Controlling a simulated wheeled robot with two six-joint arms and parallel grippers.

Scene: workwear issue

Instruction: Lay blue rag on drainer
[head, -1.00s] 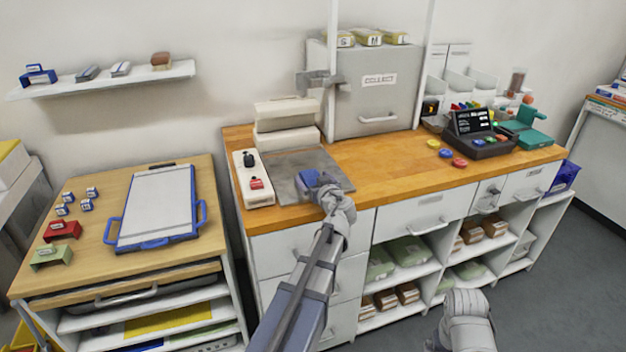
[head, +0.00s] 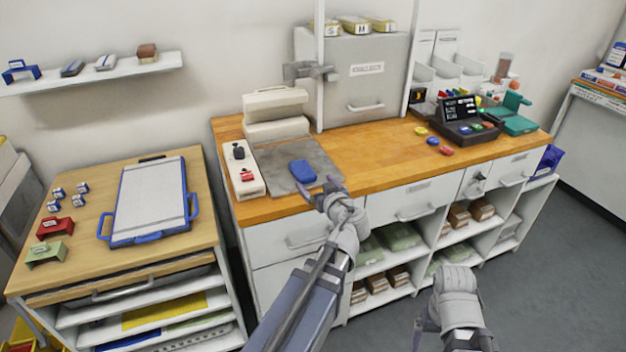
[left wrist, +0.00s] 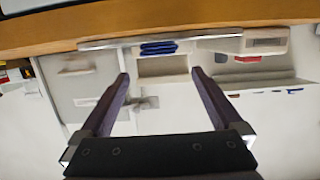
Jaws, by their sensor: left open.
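The blue rag (head: 302,171) lies as a small folded pad on the flat grey plate (head: 268,165), which I take for the drainer, at the left end of the wooden counter. My left gripper (head: 319,187) is open and empty just in front of the rag, apart from it. In the left wrist view the rag (left wrist: 158,47) shows beyond the open fingertips (left wrist: 160,73), on the plate. My right gripper (head: 428,322) is low in front of the shelves; its fingers are too unclear to judge.
A white panel (head: 243,168) with black and red pieces borders the plate's left side. A cream machine (head: 276,112) and a grey cabinet (head: 365,85) stand behind. Coloured discs (head: 433,141) and a dark terminal (head: 465,122) are on the right. The counter's middle front is clear.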

